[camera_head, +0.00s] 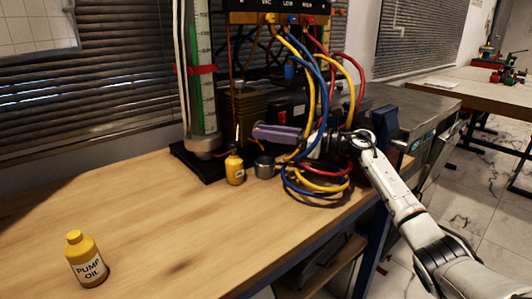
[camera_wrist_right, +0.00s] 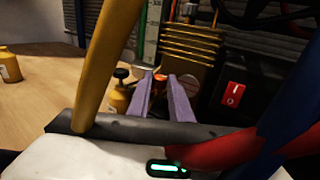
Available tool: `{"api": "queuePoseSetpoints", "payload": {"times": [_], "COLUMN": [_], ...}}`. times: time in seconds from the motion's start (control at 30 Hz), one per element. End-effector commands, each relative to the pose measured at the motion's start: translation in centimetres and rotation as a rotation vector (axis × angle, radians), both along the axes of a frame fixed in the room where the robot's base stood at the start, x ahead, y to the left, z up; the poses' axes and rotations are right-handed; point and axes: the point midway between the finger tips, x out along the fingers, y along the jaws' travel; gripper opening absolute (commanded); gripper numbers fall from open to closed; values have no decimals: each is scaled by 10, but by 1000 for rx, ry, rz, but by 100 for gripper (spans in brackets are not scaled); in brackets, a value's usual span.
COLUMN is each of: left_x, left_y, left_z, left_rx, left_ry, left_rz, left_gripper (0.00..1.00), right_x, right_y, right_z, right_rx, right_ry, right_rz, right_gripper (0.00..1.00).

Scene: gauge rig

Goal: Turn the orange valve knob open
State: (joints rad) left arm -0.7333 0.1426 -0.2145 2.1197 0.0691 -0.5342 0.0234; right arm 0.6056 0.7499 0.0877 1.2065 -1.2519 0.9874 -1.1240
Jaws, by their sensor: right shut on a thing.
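My right gripper (camera_head: 257,131) reaches in from the right through the hoses, its purple fingers pointing left in front of the pump. In the right wrist view, the two purple fingers (camera_wrist_right: 162,84) are close together at the tips. A small orange piece, which looks like the orange valve knob (camera_wrist_right: 159,85), shows between them, and the gripper is shut on it. The fingers cover most of the knob, so its turn angle cannot be read. In the head view the knob is hidden by the fingers. My left gripper is not in view.
Blue, yellow and red hoses (camera_head: 325,70) hang around my right wrist and coil on the table. A pump oil bottle (camera_head: 86,260) stands front left. The table's left middle is clear.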

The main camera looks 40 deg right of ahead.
Motion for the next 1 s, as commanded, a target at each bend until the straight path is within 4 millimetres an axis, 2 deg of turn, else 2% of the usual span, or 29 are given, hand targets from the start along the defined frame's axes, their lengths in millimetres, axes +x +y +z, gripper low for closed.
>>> {"api": "queuePoseSetpoints", "payload": {"times": [0.03, 0.17, 0.83, 0.87, 0.93, 1.0], "left_x": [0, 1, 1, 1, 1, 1], "left_y": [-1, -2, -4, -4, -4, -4], "left_z": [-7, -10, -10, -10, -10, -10], "left_rx": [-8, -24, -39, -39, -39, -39], "left_ry": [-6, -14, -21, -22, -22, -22], "left_rz": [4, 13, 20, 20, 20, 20], "left_gripper": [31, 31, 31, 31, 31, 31], "right_x": [1, 2, 2, 2, 2, 2], "right_y": [-2, -3, -3, -3, -3, -3], "right_z": [-5, -3, 0, 0, 0, 0], "right_rx": [0, 0, -1, -1, -1, -1], "right_ry": [0, 0, 2, 2, 2, 2], "right_rz": [16, 59, 104, 104, 103, 104], "right_gripper": [0, 0, 0, 22, 34, 37]}}
